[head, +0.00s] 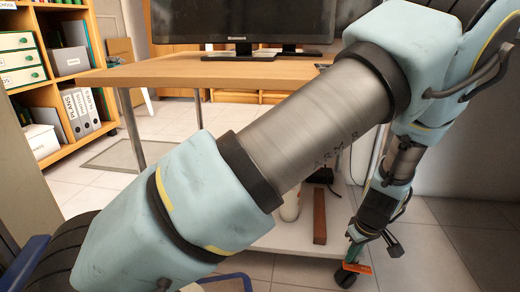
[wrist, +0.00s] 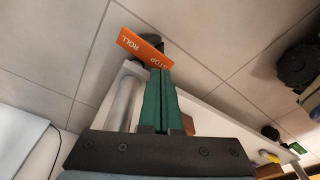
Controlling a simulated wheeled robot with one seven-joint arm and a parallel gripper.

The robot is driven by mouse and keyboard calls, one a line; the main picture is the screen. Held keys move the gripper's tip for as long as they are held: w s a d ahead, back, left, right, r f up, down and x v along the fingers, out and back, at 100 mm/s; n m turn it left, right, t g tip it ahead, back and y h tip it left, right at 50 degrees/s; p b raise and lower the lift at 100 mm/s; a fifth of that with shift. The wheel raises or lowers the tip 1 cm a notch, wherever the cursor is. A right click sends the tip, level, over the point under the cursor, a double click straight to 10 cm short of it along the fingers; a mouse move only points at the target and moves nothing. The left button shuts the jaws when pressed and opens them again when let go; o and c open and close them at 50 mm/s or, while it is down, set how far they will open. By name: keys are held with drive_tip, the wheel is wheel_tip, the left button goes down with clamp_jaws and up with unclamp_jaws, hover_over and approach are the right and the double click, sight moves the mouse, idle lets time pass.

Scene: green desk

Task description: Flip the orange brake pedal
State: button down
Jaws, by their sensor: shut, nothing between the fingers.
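The orange brake pedal (head: 357,268) sits at a black caster wheel (head: 345,279), low at the right front corner of the desk's white lower shelf. In the wrist view the pedal (wrist: 136,47) shows white lettering, with "ROLL" readable and "STOP" partly covered. My gripper (head: 353,252) reaches down to the pedal from above. In the wrist view its green fingers (wrist: 161,76) are together with nothing between them, and their tips overlap the pedal's lettered face near its right end. I cannot tell whether they touch it. The wheel is mostly hidden in the wrist view.
The desk (head: 225,72) carries a monitor (head: 240,22). Its white lower shelf (head: 285,236) holds a white cylinder (head: 290,207) and a brown block (head: 320,216). A shelf unit (head: 60,75) with binders stands at the left. Tiled floor (head: 445,235) is clear at the right.

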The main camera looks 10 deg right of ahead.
drive_tip(key=shift+f+b, duration=0.35)
drive_tip(key=shift+f, duration=0.85)
idle(0.6)
wheel_tip(320, 180, up, 7)
drive_tip(key=p, duration=0.8)
drive_tip(key=shift+a, duration=0.1)
idle(0.4)
